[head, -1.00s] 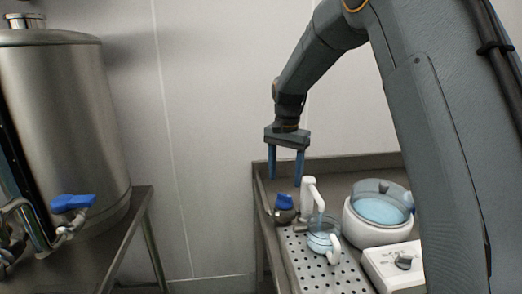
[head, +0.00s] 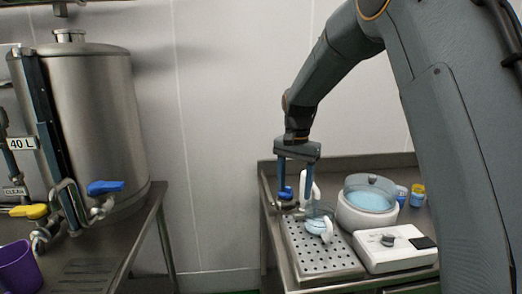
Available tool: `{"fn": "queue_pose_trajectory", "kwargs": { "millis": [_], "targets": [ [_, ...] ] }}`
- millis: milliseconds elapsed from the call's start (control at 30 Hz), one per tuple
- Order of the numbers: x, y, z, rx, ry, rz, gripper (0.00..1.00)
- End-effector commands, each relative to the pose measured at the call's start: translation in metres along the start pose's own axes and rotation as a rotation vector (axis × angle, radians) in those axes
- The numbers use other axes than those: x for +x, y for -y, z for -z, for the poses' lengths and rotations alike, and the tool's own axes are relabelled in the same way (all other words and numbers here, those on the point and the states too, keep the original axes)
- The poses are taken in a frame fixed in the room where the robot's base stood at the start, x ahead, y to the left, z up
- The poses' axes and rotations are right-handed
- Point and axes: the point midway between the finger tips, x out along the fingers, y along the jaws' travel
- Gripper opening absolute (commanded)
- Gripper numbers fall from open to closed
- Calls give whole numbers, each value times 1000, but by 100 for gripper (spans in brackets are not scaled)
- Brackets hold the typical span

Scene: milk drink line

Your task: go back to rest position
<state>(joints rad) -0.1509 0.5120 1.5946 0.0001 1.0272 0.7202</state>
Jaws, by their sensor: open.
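My gripper (head: 295,179) hangs from my arm, pointing down, with its two blue fingers apart and nothing visible between them. It is over the back left of the steel counter, in front of or close to the blue-handled tap (head: 285,193) and the white spout (head: 307,183), which it partly covers. Whether a finger touches them I cannot tell. A clear pitcher (head: 318,223) with a white handle and pale blue contents stands on the perforated drip tray (head: 318,262) below the spout.
A white round vessel of blue liquid (head: 369,201) stands behind a white control box (head: 392,247). Small jars (head: 417,195) are at the back right. At left, a steel tank (head: 95,125) with a blue valve (head: 105,187) and a purple cup (head: 18,267) stand on another table.

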Motion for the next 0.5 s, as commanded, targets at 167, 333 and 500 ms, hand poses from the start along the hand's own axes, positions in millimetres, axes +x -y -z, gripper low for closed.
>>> {"fn": "queue_pose_trajectory", "kwargs": {
  "millis": [167,333,500],
  "targets": [
    [6,-16,-12,-46,-3,2,59],
    [13,-40,-24,-100,-9,7,59],
    [23,-73,-45,-176,-19,12,59]
  ]
}}
